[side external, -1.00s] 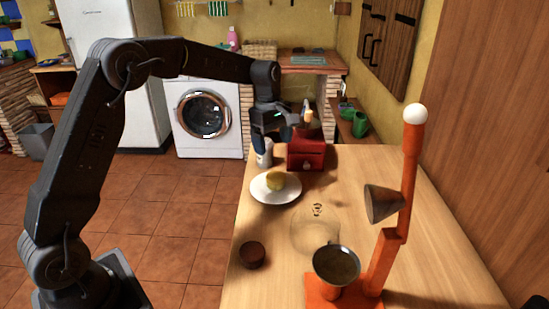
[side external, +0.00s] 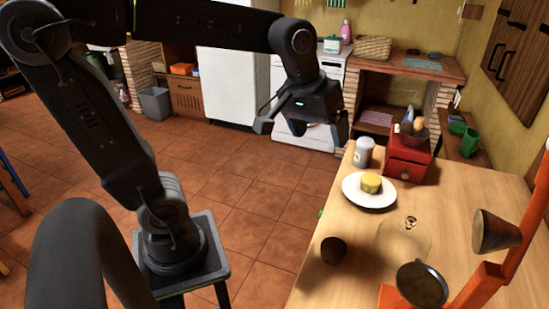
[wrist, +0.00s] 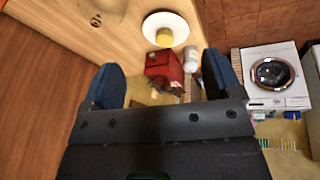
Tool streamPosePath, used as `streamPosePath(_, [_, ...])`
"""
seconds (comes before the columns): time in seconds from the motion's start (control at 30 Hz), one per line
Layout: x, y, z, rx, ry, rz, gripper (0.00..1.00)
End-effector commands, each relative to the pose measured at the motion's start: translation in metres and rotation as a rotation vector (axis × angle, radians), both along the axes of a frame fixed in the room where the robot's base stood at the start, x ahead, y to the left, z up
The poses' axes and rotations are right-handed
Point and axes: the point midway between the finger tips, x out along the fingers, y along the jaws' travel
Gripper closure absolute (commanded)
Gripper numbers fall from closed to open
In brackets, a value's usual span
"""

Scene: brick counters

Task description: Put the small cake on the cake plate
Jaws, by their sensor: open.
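A small round dark brown cake (side external: 333,250) sits on the wooden counter, near its left edge. A white plate (side external: 352,197) lies farther back with a yellow round piece, perhaps a cake or cheese (side external: 371,183), on it. The plate (wrist: 152,25) and yellow piece (wrist: 165,38) also show in the wrist view; the brown cake does not. A clear glass dome (side external: 403,240) stands on the counter between the plate and the pan. My gripper (side external: 300,128) is open and empty, raised left of the counter. Its two blue fingers (wrist: 160,62) are spread in the wrist view.
A red box-like grinder (side external: 408,158) and a white shaker (side external: 363,152) stand behind the plate. An orange scale (side external: 495,284) with a metal pan (side external: 421,286) and a hanging cone (side external: 494,232) takes up the right front. Counter around the brown cake is clear.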

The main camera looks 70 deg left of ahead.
Motion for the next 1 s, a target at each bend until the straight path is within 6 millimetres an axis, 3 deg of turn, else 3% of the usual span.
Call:
streamPosePath(0.03, [-0.021, -0.004, -0.002, 0.033, -0.037, -0.080, 0.15])
streamPosePath(0.1, [-0.044, -0.007, -0.008, 0.082, -0.075, -0.188, 0.15])
streamPosePath(0.3, [-0.084, -0.011, -0.028, 0.182, -0.145, -0.392, 0.15])
streamPosePath(0.47, [-0.093, -0.012, -0.034, 0.208, -0.159, -0.443, 0.15])
streamPosePath(1.0, [-0.092, -0.012, -0.034, 0.208, -0.158, -0.441, 0.15])
